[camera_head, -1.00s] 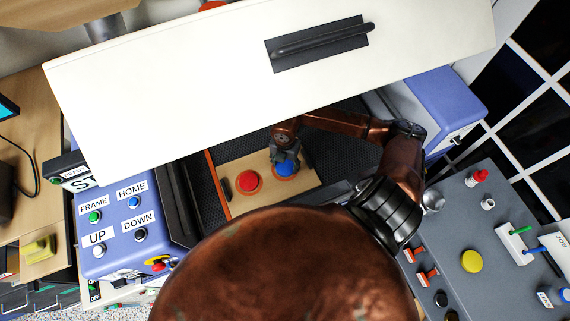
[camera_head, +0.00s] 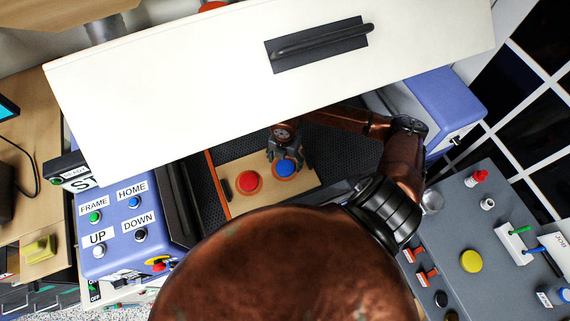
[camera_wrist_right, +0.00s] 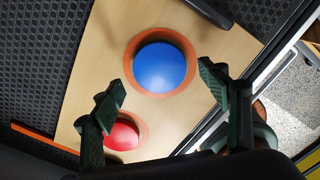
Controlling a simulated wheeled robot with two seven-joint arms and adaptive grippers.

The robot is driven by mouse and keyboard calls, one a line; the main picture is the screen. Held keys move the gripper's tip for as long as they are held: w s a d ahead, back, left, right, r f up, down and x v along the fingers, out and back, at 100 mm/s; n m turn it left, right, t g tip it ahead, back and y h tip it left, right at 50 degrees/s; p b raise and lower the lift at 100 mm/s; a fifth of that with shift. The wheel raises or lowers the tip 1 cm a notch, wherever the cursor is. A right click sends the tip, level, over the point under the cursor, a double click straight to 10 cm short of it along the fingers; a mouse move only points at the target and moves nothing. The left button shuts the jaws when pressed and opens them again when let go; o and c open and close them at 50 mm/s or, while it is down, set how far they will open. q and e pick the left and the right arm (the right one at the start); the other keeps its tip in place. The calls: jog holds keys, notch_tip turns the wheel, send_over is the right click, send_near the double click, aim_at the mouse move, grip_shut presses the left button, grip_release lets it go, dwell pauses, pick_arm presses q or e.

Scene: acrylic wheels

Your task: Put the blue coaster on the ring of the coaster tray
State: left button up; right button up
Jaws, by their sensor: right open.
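The blue coaster (camera_head: 285,168) lies on an orange ring of the wooden coaster tray (camera_head: 237,202), inside the machine's bay. It also shows in the right wrist view (camera_wrist_right: 159,67), with orange visible all round it. The red coaster (camera_head: 248,181) sits on the other ring of the tray, to the left; it is partly hidden by a finger in the wrist view (camera_wrist_right: 122,134). My right gripper (camera_head: 286,160) is open and empty just above the blue coaster; its spread fingers show in the wrist view (camera_wrist_right: 165,88). My left gripper is not in view.
A white lid panel (camera_head: 200,95) with a black handle hangs over the bay. A blue control panel (camera_head: 120,220) with buttons stands left. A grey table (camera_head: 460,215) at right holds a yellow disc (camera_head: 471,261) and small items. Dark perforated floor surrounds the tray.

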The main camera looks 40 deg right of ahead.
aim_at(285, 167)
notch_tip(285, 167, up, 10)
jog(key=shift+f, duration=0.25)
